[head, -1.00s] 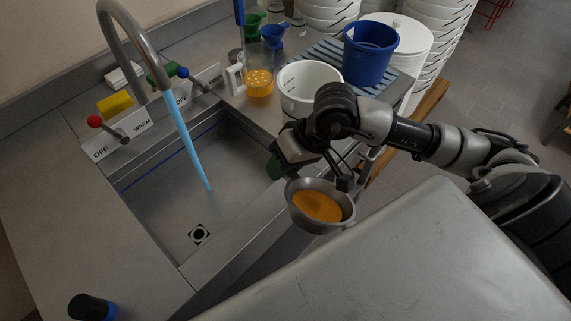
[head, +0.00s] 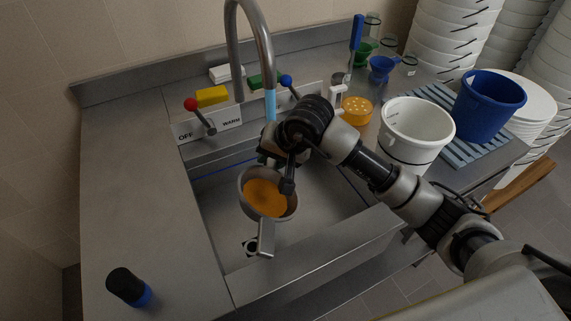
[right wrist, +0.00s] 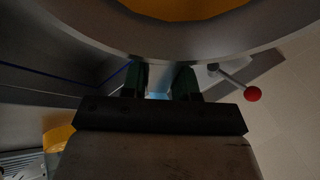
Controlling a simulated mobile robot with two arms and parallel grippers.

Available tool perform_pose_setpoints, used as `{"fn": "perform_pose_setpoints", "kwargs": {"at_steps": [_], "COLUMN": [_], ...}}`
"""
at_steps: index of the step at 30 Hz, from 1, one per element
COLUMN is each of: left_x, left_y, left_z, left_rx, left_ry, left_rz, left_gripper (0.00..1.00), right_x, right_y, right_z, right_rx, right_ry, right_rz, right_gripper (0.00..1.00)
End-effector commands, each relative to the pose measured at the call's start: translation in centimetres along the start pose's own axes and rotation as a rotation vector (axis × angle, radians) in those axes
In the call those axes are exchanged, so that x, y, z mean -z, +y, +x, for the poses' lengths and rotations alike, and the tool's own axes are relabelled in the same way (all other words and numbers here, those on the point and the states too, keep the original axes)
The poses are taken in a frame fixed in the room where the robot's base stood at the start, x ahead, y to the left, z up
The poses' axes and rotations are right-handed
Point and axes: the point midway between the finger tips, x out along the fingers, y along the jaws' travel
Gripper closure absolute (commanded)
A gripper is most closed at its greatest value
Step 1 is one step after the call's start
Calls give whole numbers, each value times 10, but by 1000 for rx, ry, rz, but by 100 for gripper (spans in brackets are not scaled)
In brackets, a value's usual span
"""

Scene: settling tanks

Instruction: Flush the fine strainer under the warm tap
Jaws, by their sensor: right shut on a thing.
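The fine strainer (head: 283,216) is a grey bowl with orange inside. It is held above the sink basin (head: 322,208). My right gripper (head: 284,178) is shut on its rim side, and the strainer also fills the top of the right wrist view (right wrist: 200,40). The curved grey tap (head: 233,45) has a blue water stream (head: 270,104) below its spout. My right arm hides the stream's lower end, so I cannot tell whether it meets the strainer. The red-knobbed lever (head: 191,104) stands beside the OFF and WARM labels. My left gripper is not in view.
A white bucket (head: 412,125) and a blue bucket (head: 490,105) stand right of the sink. An orange perforated-top shaker (head: 357,110), a yellow sponge (head: 211,96) and a blue-knobbed lever (head: 286,80) are behind it.

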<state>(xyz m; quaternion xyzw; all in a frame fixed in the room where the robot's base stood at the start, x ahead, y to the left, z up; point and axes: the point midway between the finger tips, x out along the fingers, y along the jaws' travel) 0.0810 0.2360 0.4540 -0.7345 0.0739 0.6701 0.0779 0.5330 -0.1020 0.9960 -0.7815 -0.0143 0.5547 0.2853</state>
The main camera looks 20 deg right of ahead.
Motion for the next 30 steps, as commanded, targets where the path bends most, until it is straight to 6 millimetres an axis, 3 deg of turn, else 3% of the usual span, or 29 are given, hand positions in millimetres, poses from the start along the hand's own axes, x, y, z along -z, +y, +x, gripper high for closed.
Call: {"fn": "perform_pose_setpoints", "kwargs": {"at_steps": [30], "left_x": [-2], "left_y": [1], "left_z": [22], "left_rx": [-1], "left_ry": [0], "left_rz": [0], "left_gripper": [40], "right_x": [88], "right_y": [7], "right_z": [42], "right_rx": [3], "right_ry": [0], "right_rz": [-1], "right_gripper": [98]}}
